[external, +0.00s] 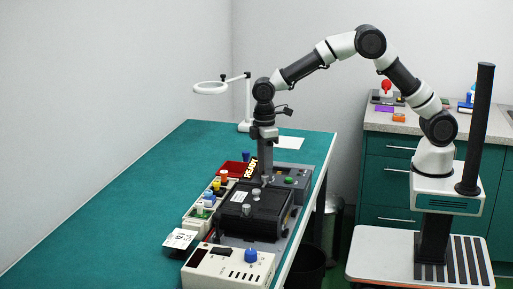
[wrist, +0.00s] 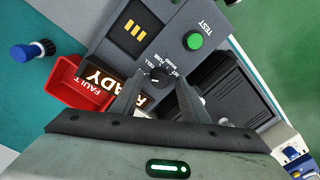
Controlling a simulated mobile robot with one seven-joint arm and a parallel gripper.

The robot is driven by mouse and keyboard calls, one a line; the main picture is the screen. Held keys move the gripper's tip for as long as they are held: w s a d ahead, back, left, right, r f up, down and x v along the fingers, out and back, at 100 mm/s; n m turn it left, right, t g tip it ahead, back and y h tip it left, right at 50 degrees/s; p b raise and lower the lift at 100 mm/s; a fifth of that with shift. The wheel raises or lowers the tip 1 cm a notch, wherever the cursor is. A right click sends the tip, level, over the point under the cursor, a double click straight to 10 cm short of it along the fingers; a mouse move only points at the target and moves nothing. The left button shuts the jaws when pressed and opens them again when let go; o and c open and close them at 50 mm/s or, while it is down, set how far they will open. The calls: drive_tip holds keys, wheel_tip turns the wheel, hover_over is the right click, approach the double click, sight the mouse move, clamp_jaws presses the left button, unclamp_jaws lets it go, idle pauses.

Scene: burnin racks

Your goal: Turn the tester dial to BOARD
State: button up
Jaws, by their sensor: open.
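Which label the dial points to is too small to tell. My gripper (wrist: 160,84) is open, with a fingertip on either side of the dial; I cannot tell whether they touch it. In the external view my gripper (external: 266,184) points down over the tester (external: 297,191), hiding the dial.
A red tray (wrist: 70,88) marked FAULT sits beside the tester. A black ribbed unit (wrist: 222,85) adjoins it. On the green bench stand a beige box with a blue knob (external: 250,255), a rack of coloured parts (external: 207,205) and a magnifier lamp (external: 211,88). The bench's left side is clear.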

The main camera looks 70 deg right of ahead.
clamp_jaws()
